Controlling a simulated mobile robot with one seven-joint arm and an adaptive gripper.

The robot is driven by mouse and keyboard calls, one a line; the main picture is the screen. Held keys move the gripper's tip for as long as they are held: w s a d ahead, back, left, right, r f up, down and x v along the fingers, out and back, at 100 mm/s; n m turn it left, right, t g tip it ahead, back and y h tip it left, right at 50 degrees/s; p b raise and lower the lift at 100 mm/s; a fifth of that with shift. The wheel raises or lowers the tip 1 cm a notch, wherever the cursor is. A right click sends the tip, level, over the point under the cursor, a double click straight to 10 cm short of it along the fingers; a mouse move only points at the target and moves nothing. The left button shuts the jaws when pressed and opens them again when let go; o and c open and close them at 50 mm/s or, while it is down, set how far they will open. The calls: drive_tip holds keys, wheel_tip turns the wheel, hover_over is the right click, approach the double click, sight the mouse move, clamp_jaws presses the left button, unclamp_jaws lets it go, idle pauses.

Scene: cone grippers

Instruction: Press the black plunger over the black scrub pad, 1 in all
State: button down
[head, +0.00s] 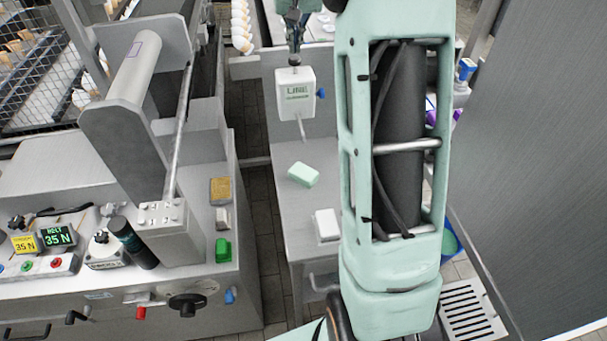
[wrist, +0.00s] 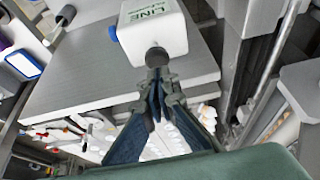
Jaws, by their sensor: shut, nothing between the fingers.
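A white dispenser box marked LINE (head: 296,92) with a blue knob on its side stands over the grey bench, its thin nozzle pointing down. Its black plunger (wrist: 157,57) shows in the wrist view, right at my gripper's tips. My gripper (head: 295,62) is above the box in the head view; in the wrist view its fingers (wrist: 157,78) are together and empty. I cannot tell whether they touch the plunger. A pale green block (head: 303,175) lies on the bench below the nozzle. I cannot make out a black scrub pad; my arm hides part of the bench.
A white block (head: 327,224) lies nearer on the same bench. The left machine top holds a brown pad (head: 220,190), a small pale block (head: 222,218) and a green block (head: 223,250). A gap separates the machine from the bench. A grey panel (head: 540,130) stands at the right.

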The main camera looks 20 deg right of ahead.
drive_tip(key=shift+r, duration=0.1)
wheel_tip(320, 180, up, 6)
drive_tip(key=p, duration=0.5)
idle(0.4)
